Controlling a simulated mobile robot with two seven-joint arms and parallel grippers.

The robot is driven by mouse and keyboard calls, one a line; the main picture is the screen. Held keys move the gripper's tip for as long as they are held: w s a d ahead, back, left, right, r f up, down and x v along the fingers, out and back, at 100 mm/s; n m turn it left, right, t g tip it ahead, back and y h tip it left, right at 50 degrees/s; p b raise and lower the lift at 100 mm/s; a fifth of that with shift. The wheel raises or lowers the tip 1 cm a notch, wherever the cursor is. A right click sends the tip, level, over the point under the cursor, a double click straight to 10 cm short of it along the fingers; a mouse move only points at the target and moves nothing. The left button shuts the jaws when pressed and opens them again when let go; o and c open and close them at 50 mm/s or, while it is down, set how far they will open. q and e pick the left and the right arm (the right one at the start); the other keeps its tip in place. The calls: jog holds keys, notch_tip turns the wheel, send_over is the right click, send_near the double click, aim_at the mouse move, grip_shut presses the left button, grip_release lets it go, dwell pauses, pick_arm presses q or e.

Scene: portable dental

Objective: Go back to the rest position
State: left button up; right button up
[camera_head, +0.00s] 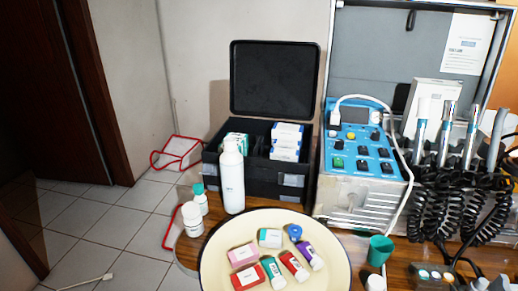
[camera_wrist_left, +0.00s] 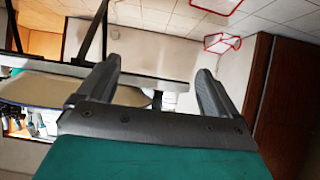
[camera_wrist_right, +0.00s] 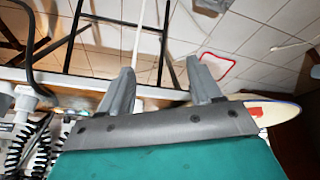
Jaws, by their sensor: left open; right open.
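My left gripper (camera_wrist_left: 160,92) shows in the left wrist view with its two fingers spread apart and nothing between them. My right gripper (camera_wrist_right: 163,90) shows in the right wrist view, also with spread fingers and nothing between them. Neither gripper shows in the head view. In the head view a round cream tray (camera_head: 222,225) holds several small coloured items, among them a pink box (camera_head: 243,255), a red box (camera_head: 247,278) and a purple-capped tube (camera_head: 311,256). Part of the tray's rim also shows in the right wrist view (camera_wrist_right: 291,110).
A blue dental control unit (camera_head: 362,155) and coiled handpiece hoses (camera_head: 440,200) stand right. White bottles (camera_head: 192,220) stand left. Tiled floor (camera_head: 120,215) is mostly open.

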pick_arm(q)
jog(key=shift+y, duration=0.4)
jog(key=r+p, duration=0.1)
jog(key=p, duration=0.1)
jog(key=a+r+p, duration=0.1)
jog(key=p, duration=0.1)
jog(key=s+a+r+p, duration=0.1)
jog(key=p, duration=0.1)
jog(key=shift+s+a+r+p, duration=0.1)
jog(key=shift+a+r+p, duration=0.05)
jog(key=shift+r+p, duration=0.15)
pick_arm(e)
jog(key=w+a+f+t+y, duration=0.2)
jog(key=w+a+f+t, duration=0.1)
jog(key=w+t, duration=0.2)
jog(key=shift+t, duration=0.6)
pick_arm(q)
jog(key=shift+s+d+f, duration=0.1)
jog(key=shift+d+f, duration=0.05)
jog(key=shift+d, duration=0.05)
pick_arm(e)
jog(key=shift+a, duration=0.1)
